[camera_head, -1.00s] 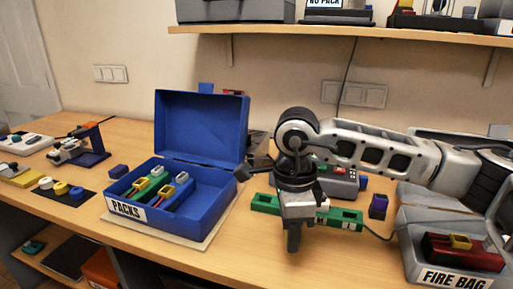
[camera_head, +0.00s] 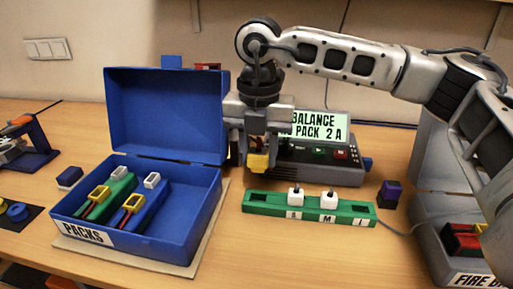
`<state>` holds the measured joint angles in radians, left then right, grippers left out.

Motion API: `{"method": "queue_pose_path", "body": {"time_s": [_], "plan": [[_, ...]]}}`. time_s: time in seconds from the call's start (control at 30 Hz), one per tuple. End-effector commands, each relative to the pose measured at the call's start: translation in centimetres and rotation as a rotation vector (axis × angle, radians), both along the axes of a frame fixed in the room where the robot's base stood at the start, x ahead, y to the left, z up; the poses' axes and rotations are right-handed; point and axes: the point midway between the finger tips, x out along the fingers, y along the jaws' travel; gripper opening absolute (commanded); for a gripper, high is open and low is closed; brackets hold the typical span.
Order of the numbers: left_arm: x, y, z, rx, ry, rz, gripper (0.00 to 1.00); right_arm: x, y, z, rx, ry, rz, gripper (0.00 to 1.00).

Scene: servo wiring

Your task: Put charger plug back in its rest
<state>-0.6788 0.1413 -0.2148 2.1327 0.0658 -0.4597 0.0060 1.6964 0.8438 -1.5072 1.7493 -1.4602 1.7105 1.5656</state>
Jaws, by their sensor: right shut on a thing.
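My right gripper (camera_head: 258,148) points down in front of the charger (camera_head: 318,165) and is shut on a yellow plug (camera_head: 258,163). The plug hangs above the table, just behind the left end of the green board (camera_head: 255,203). The jaws hide its upper part. The charger's lit screen reads "BALANCE" and "PACK 2 A", partly covered by my gripper. A small dark purple block (camera_head: 390,194) stands right of the green board; I cannot tell whether it is the plug's rest. My left gripper is not in view.
The open blue box (camera_head: 195,235) marked PACKS holds two packs with yellow connectors. Two white plugs (camera_head: 296,196) stand in the green board. A grey fire bag (camera_head: 432,225) is at the right. Bare table lies in front of the board.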

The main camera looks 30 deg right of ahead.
Motion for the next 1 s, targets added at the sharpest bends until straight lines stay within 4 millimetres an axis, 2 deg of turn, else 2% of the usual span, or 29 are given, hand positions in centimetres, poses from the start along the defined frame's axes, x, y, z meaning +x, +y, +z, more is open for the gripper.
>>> {"method": "queue_pose_path", "body": {"time_s": [0.37,0.8,1.0], "plan": [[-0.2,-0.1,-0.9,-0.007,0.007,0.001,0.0,0.1,0.0,-0.8,0.001,0.001,0.002,0.08],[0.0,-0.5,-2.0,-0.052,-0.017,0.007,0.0,0.1,0.0,-4.8,0.001,0.002,0.002,0.08],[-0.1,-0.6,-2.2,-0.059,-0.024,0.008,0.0,0.1,0.0,-5.8,0.001,-0.001,0.002,0.08]]}}
